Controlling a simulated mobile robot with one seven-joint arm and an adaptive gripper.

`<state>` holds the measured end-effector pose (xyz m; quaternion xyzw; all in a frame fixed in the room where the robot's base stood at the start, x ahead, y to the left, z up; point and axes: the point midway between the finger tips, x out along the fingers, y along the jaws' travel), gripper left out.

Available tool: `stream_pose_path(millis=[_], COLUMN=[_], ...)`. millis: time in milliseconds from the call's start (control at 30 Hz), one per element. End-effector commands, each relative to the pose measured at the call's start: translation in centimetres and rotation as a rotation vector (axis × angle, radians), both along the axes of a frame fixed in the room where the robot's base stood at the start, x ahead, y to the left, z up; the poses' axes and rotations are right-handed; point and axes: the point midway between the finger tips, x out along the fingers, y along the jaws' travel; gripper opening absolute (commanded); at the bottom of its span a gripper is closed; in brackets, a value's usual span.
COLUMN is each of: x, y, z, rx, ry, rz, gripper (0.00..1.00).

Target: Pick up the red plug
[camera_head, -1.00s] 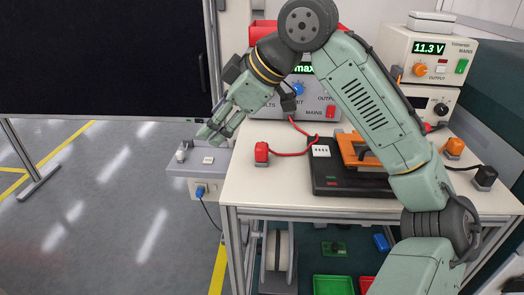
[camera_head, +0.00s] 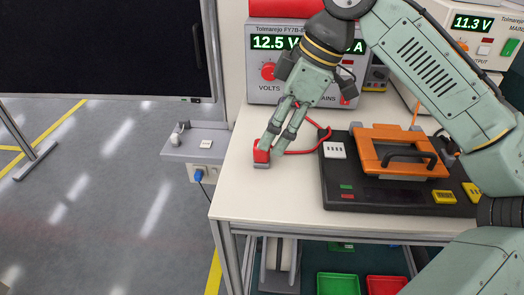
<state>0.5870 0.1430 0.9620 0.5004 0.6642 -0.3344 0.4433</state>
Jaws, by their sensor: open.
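The red plug (camera_head: 261,151) stands on the white table near its left edge, with a grey lower end and a red cable (camera_head: 307,150) running off to the right and back. My gripper (camera_head: 268,143) is right above and beside the plug, its fingers pointing down and left. The fingertips overlap the plug's upper part in this view. The jaws are open, and I cannot tell whether a finger touches the plug.
A black test fixture with an orange clamp frame (camera_head: 400,139) stands to the right. A power supply reading 12.5 V (camera_head: 263,94) is behind. A grey side shelf (camera_head: 186,147) adjoins the table's left edge. The white tabletop (camera_head: 265,200) in front of the plug is clear.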

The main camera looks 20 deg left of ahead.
Motion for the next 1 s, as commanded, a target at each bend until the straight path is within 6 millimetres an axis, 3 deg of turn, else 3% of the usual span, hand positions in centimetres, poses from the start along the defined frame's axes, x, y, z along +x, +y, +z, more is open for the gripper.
stream_pose_path(millis=[333,633,1000], x=[-1.3,-1.4,-1.4], y=[1.9,2.2,2.2], z=[-3.9,-4.5,-4.5], rx=[-0.003,-0.001,0.000], ry=[-0.001,-0.002,-0.001], rz=[0.000,0.001,0.000], gripper=[0.52,0.52,0.28])
